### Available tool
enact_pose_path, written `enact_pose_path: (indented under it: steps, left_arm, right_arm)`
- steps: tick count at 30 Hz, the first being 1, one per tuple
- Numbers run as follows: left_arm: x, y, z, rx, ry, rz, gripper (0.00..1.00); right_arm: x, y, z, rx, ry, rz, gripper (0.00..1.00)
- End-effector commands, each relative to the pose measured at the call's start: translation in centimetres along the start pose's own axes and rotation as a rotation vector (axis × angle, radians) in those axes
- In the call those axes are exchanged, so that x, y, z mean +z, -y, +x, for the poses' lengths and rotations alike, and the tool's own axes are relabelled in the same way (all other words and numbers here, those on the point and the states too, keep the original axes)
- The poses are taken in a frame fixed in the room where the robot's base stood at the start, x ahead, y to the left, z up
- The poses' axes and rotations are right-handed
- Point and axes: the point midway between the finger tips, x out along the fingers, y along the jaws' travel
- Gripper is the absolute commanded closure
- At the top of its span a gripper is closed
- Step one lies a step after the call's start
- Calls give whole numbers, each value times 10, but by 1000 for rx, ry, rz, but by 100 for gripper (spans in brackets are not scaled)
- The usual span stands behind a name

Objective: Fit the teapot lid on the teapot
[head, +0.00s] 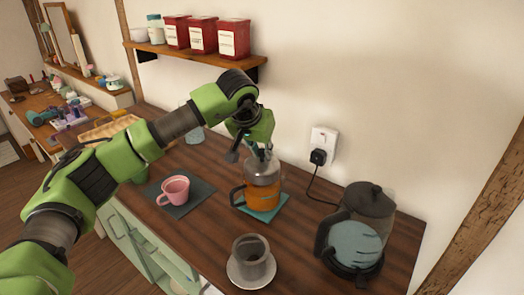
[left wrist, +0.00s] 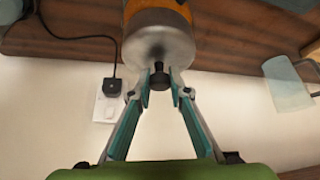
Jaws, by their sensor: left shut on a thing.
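The teapot (head: 263,194) holds orange liquid, has a dark handle on its left and stands upright on a teal mat (head: 267,213). The grey lid (head: 262,166) is at the top of the teapot, in line with its mouth. I cannot tell whether it is fully seated. My left gripper (head: 262,151) is above the teapot, pointing down. In the left wrist view my left gripper (left wrist: 158,77) is shut on the dark knob of the lid (left wrist: 158,48), with the orange teapot (left wrist: 156,6) partly hidden behind the lid. My right gripper is not in view.
A pink cup (head: 174,190) on a dark mat stands left of the teapot. A grey cup on a saucer (head: 249,282) is in front. A kettle (head: 370,207) is at the right, its cord running to a wall socket (head: 322,143). A shelf (head: 197,53) with red canisters hangs above.

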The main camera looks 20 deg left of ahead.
Motion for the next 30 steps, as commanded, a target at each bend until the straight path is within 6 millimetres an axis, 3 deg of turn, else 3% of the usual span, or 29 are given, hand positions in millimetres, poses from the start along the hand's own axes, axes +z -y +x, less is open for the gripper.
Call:
enact_pose_path:
  steps: [27,28,30]
  left_arm:
    - [2,0,4,0,0,0,100]
    - [2,0,4,0,0,0,77]
    - [2,0,3,0,0,0,63]
  right_arm:
    - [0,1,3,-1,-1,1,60]
    - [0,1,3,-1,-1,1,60]
    - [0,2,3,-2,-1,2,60]
